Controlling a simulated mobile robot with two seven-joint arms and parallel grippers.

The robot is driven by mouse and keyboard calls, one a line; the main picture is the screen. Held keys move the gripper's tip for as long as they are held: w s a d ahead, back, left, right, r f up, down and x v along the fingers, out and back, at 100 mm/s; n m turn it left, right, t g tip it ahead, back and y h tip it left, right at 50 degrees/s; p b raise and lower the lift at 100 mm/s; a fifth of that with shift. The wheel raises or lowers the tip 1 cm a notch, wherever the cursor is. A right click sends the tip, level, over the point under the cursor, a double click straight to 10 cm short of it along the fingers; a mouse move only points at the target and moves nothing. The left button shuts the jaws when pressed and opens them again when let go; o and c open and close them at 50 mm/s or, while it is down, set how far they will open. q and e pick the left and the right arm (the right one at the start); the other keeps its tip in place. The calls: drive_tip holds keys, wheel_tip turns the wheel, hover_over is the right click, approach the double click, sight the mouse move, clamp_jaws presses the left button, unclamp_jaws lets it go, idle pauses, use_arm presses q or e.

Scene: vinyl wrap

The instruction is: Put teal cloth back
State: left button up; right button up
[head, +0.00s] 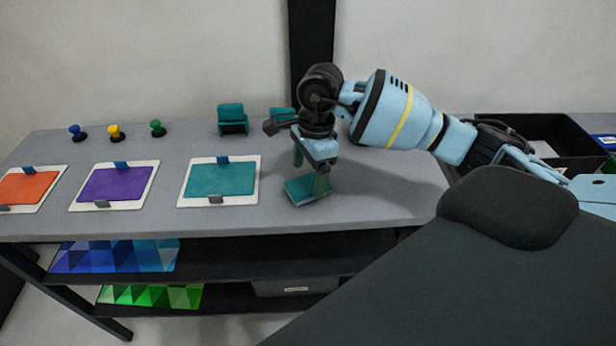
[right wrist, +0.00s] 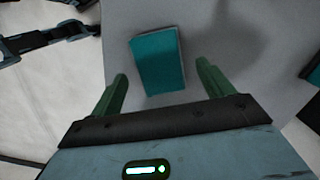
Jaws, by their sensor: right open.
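The teal cloth (head: 308,190) looks like a flat, folded rectangular pad lying on the grey table, right of the teal card. It also shows in the right wrist view (right wrist: 158,62), lying slightly tilted ahead of and between the fingers. My right gripper (head: 310,170) points down over the cloth; its green fingers are open. In the right wrist view the open fingers (right wrist: 161,75) stand either side of the cloth's near end, with nothing held. A teal holder (head: 232,119) stands at the back of the table. My left gripper is not in view.
White boards with orange (head: 28,187), purple (head: 115,185) and teal (head: 219,180) sheets lie along the table. Blue (head: 76,132), yellow (head: 114,132) and green (head: 157,128) knobs stand behind. A black tray (head: 585,165) is at the right. Another teal piece (head: 282,113) is partly hidden by my arm.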

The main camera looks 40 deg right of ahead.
wheel_tip(320, 180, up, 10)
drive_tip(key=d, duration=0.1)
